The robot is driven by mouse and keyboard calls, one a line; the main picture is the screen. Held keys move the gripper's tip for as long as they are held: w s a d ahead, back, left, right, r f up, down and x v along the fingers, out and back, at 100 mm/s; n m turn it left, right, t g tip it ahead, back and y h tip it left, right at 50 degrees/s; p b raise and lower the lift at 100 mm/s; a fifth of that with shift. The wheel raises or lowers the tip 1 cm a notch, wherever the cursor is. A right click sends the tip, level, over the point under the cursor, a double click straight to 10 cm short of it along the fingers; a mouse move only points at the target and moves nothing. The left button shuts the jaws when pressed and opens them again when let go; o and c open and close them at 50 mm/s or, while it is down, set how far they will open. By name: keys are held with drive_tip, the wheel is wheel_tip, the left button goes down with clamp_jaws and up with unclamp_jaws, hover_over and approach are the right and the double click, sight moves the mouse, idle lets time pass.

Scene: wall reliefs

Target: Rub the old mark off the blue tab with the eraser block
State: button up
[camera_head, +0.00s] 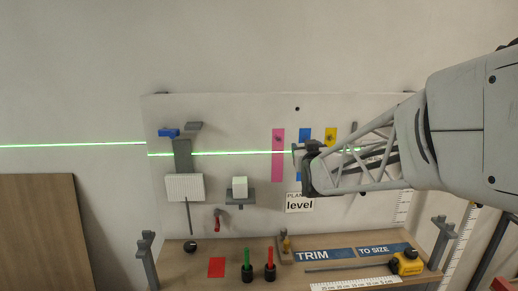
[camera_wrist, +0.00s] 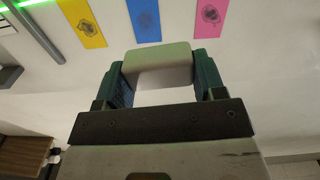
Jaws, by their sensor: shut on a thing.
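The blue tab (camera_head: 305,134) hangs on the upright board between a pink tab (camera_head: 278,155) and a yellow tab (camera_head: 330,136). My gripper (camera_head: 308,155) is in front of it and hides its middle. My gripper's teal fingers (camera_wrist: 160,76) are shut on the pale eraser block (camera_wrist: 158,58), one finger on each side. In that view the block lies just below the end of the blue tab, clear of the mark. Whether it touches the board cannot be told.
A green laser line (camera_head: 220,153) crosses the board. A white block (camera_head: 240,184) sits on a grey holder at left. The shelf below holds red and green markers (camera_head: 270,262), a yellow tape measure (camera_head: 406,263) and a red square (camera_head: 216,267).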

sight(299, 137)
drive_tip(key=shift+w, duration=0.1)
drive_tip(key=shift+w, duration=2.9)
drive_tip(key=shift+w, duration=1)
drive_tip(key=shift+d, duration=0.15)
drive_tip(key=shift+s+d, duration=0.1)
drive_tip(key=shift+d, duration=1.75)
drive_tip(key=shift+a, duration=0.1)
drive_tip(key=shift+a, duration=1.95)
